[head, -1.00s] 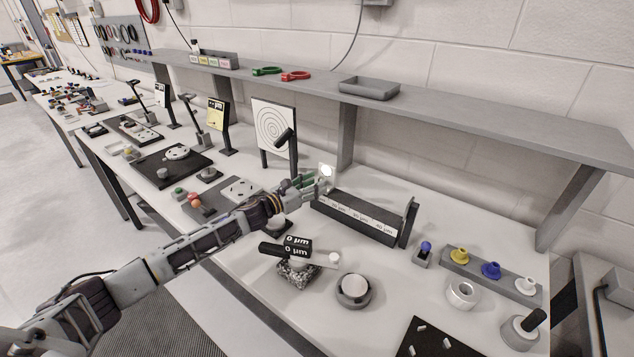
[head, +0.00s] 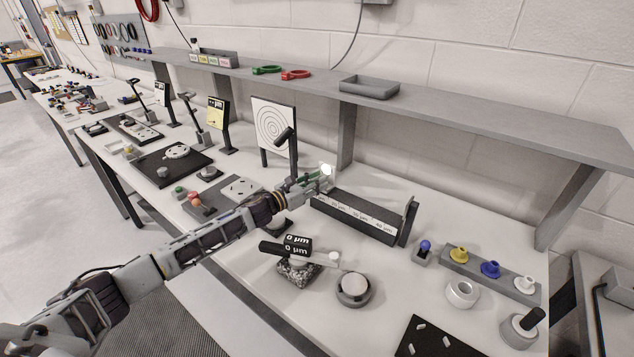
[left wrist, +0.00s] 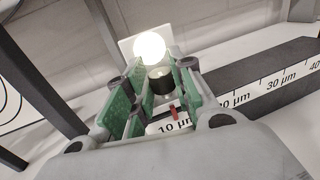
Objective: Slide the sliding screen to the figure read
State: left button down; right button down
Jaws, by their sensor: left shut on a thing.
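The sliding screen (head: 327,171) is a small white plate with a bright round light spot, standing at the left end of a long dark rail (head: 355,222). It also shows in the left wrist view (left wrist: 131,49). The rail's white scale strip has µm labels; a red pointer (left wrist: 173,112) stands by the 10 µm label (left wrist: 175,127). My left gripper (head: 322,181) is at the screen, shut on a dark round knob (left wrist: 160,82) in front of the plate; its green-padded fingers show either side. A black readout block (head: 297,246) shows 0 µm. My right gripper is not in view.
A dark upright end plate (head: 408,221) closes the rail's right end. A shelf (head: 480,112) runs above. A round dish (head: 353,288) lies in front.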

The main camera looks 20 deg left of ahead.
pick_arm(q)
jog(key=d, duration=0.1)
jog(key=s+d, duration=0.1)
jog(key=d, duration=0.2)
jog(key=shift+s+d, duration=0.35)
jog(key=c, duration=1.5)
grip_release()
jog(key=o, duration=0.3)
jog(key=v, duration=1.2)
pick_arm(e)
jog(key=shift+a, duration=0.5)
